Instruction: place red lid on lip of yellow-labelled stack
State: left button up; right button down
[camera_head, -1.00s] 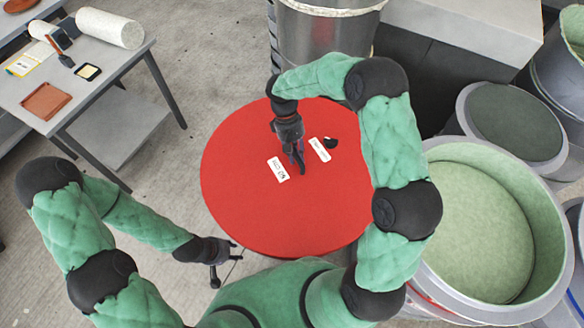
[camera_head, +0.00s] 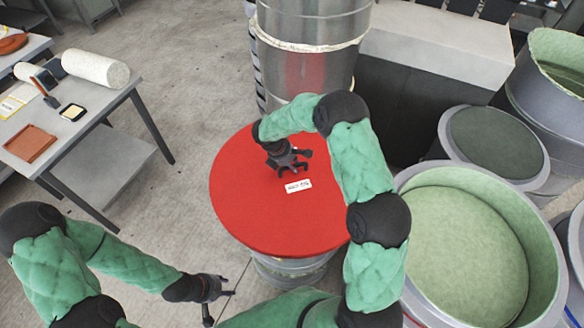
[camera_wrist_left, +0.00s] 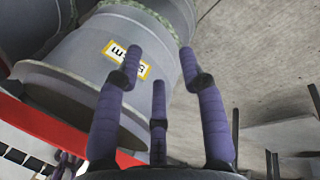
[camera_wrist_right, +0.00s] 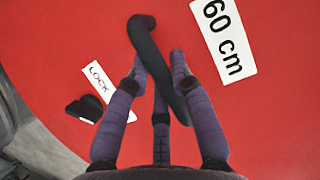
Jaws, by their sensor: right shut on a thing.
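The round red lid (camera_head: 245,205) lies roughly level over a grey stack (camera_head: 290,268), whose upper side shows below the lid's near edge. My right gripper (camera_head: 290,167) is above the lid, shut on its black handle; the right wrist view shows the fingers (camera_wrist_right: 160,75) around the dark handle (camera_wrist_right: 150,50). In the left wrist view a grey stack has a yellow-bordered label (camera_wrist_left: 126,58) and a wide lip (camera_wrist_left: 80,98), with the red lid (camera_wrist_left: 45,122) close along it. I cannot tell whether they touch. My left gripper (camera_head: 213,298) is open and empty, low beside the stack.
A large green-lined mould (camera_head: 465,245) stands close on the right, with a smaller round mould (camera_head: 497,142) behind it. A tall metal cylinder (camera_head: 312,60) stands just behind the lid. A worktable (camera_head: 85,125) is at the left, with open floor between.

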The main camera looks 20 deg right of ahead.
aim_at(293, 177)
jog(key=shift+w+d+f+n, duration=0.15)
jog(key=shift+w+f+n, duration=0.15)
jog(key=shift+n, duration=0.1)
jog(key=shift+f+b, duration=2.15)
jog(key=shift+f, duration=1.15)
jog(key=shift+f+b, duration=0.3)
jog(key=shift+f, duration=0.05)
jog(key=c, duration=1)
grip_release()
jog(key=shift+s, duration=0.1)
